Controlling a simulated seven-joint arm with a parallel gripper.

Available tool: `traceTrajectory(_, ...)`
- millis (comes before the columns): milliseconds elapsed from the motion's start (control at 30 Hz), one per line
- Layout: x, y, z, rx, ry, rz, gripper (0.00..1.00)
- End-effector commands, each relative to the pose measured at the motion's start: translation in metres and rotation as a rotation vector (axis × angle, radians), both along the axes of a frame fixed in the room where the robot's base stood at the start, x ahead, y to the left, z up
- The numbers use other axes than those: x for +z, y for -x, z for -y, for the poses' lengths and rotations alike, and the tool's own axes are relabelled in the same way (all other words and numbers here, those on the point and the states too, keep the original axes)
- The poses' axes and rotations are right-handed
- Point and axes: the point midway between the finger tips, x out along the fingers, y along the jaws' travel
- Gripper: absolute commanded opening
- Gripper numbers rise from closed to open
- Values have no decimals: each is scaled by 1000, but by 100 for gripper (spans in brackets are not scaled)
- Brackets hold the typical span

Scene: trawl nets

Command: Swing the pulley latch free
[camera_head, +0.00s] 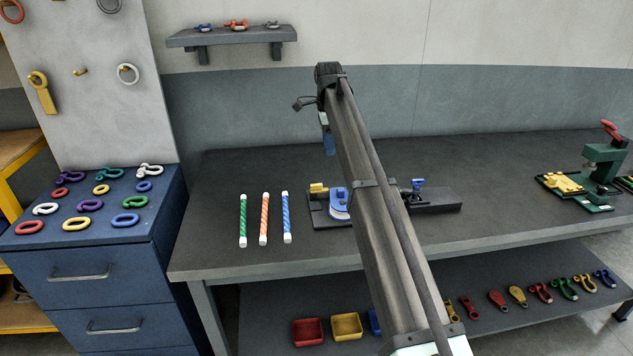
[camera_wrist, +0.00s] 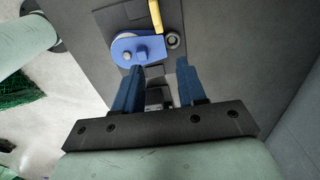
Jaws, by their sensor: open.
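The blue pulley block (camera_head: 337,205) sits on a dark base plate (camera_head: 317,214) on the bench, partly hidden behind my arm. A yellow piece (camera_head: 318,188) stands at the plate's left rear. In the wrist view the pulley block (camera_wrist: 137,48) has a pale round bolt on it, and a yellow bar (camera_wrist: 156,15) reaches in from the top edge beside it. A grey round post (camera_wrist: 173,40) stands right of the block. My gripper (camera_wrist: 160,66) is open, with blue fingers apart and nothing seen between them. Its fingers (camera_head: 329,146) show above the bench in the head view.
A dark block (camera_head: 440,202) with a blue clamp (camera_head: 417,186) lies right of my arm. Three striped rods (camera_head: 264,218) lie to the left. A green press (camera_head: 603,165) stands at far right. The bench behind the plate is clear.

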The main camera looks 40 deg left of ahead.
Motion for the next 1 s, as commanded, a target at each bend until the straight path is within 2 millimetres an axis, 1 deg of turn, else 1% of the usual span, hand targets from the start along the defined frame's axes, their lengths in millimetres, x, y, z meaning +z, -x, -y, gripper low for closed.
traceTrajectory(33, 3, 10, -11, 13, -6, -6, 40)
traceTrajectory(100, 5, 20, -20, 24, -11, -11, 40)
traceTrajectory(233, 3, 27, -26, 31, -14, -16, 40)
traceTrajectory(367, -9, 27, -26, 31, -13, -17, 40)
traceTrajectory(467, -23, 27, -25, 31, -13, -16, 40)
traceTrajectory(800, -83, 27, -25, 31, -12, -16, 40)
traceTrajectory(1000, -111, 27, -25, 31, -13, -16, 40)
